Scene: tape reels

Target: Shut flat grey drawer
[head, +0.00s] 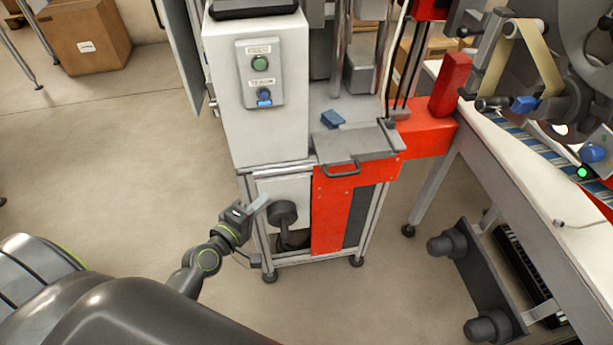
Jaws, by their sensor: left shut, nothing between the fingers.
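The flat grey drawer (360,144) is a thin grey slab with a dark bar handle (342,169) at its front edge. It lies above the red front panel of the machine stand. How far it stands out cannot be told for certain. My left gripper (260,204) is shut and empty, low at the left front of the stand, below and left of the drawer handle and apart from it. It is close to a dark round part (282,213) inside the stand's frame. My right gripper is not in view.
A white control box (258,125) with a green and a blue button stands left of the drawer. A small blue block (332,119) lies behind the drawer. A red arm (430,130) and a conveyor table (520,170) stand on the right. Floor is free at left.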

